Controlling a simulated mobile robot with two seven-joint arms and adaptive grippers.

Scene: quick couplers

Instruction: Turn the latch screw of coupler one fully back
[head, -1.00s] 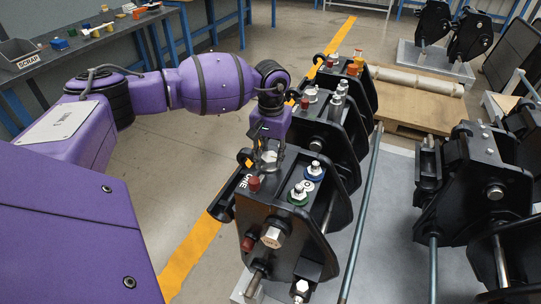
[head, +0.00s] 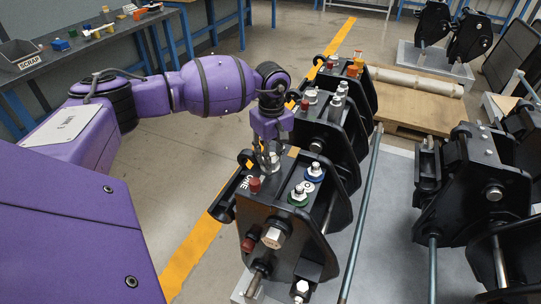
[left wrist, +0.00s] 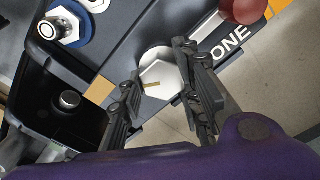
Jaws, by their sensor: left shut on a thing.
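Coupler one (head: 290,226) is the nearest black coupler, with "ONE" lettered on its top. My left gripper (head: 267,166) points down over this top from the far side. In the left wrist view, the latch screw (left wrist: 162,80) is a silver hex head with a thin brass-coloured line on its face. The two black fingers of my left gripper (left wrist: 160,86) are shut on it, one on each side. In the head view the fingers mostly hide the screw. My right gripper is not in view.
A red cap (head: 254,184) stands close to the fingers on the coupler's top. Blue (head: 314,173) and green (head: 298,195) ringed fittings are to the right. More black couplers (head: 335,120) stand just behind. Open floor lies left of the yellow line (head: 190,258).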

